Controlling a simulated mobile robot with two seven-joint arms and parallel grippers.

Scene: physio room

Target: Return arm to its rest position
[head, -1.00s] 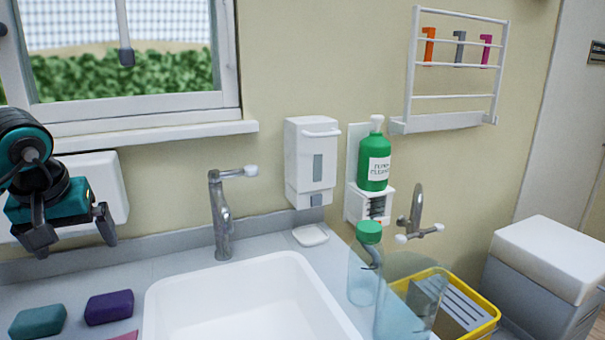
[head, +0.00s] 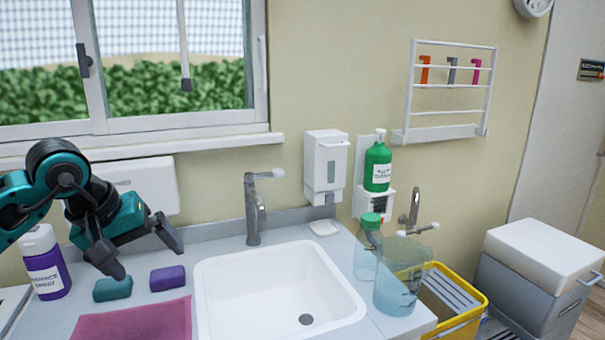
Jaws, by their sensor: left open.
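My left gripper (head: 140,253) comes in from the left on a teal and black arm. Its two dark fingers are spread apart with nothing between them. In the picture it appears above the counter, over the teal and purple blocks and left of the sink. I cannot tell its exact height above them. My right gripper does not show in the head view.
A teal block (head: 112,289), a purple block (head: 167,278), a pink cloth (head: 140,322) and a purple bottle (head: 46,262) are on the counter. Right of the white sink (head: 275,270) are clear containers (head: 401,275) and a yellow crate (head: 470,310). A tap (head: 252,212) stands behind the sink.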

